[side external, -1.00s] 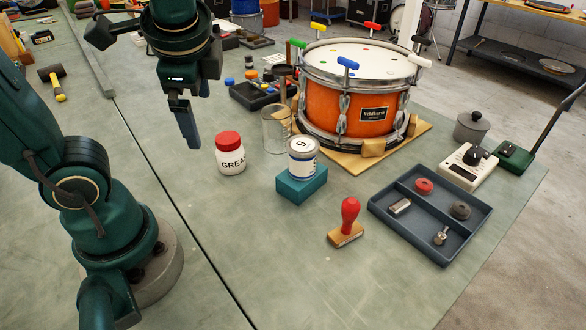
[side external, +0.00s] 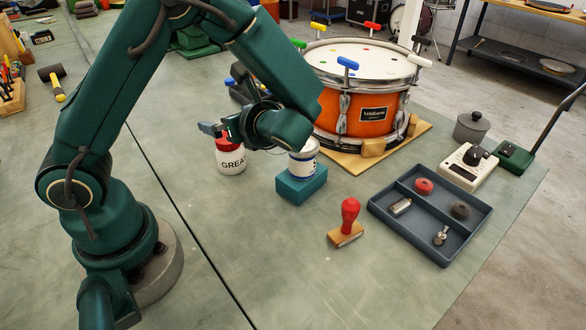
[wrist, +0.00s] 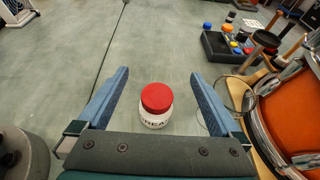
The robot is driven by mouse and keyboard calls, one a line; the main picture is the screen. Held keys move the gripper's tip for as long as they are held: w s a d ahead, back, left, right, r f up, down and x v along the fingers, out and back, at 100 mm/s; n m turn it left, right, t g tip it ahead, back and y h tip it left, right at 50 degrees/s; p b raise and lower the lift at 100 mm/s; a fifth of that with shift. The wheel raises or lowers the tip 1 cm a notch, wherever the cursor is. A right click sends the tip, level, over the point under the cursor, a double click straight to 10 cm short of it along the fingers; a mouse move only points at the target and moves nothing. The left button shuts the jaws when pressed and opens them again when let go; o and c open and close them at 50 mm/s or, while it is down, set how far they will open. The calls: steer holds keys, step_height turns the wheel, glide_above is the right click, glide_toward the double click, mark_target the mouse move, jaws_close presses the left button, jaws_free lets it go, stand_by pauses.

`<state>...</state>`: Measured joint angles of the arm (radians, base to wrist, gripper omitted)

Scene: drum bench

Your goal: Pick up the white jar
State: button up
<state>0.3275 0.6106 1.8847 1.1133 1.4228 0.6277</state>
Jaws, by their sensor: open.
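The white jar (side external: 231,159) has a red lid and dark lettering on its side. It stands upright on the bench and is partly covered by my gripper in the side external view. In the wrist view the jar (wrist: 156,117) stands between my two blue fingers, with clear gaps on both sides. My gripper (wrist: 158,78) is open and empty. In the side external view my gripper (side external: 213,130) is at the height of the red lid; whether it touches the jar cannot be told there.
A white tin (side external: 305,160) on a teal block (side external: 301,185) stands just right of the jar. A clear glass (wrist: 238,92) is close to the right finger. The orange drum (side external: 362,105) is behind. The bench left of the jar is clear.

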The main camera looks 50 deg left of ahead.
mark_target(236, 157)
step_height(236, 157, down, 9)
steer(key=shift+a+f, duration=0.1)
steer(key=shift+x, duration=2.45)
steer(key=shift+c, duration=0.3)
steer(key=c, duration=1.5)
steer(key=shift+o, duration=0.2)
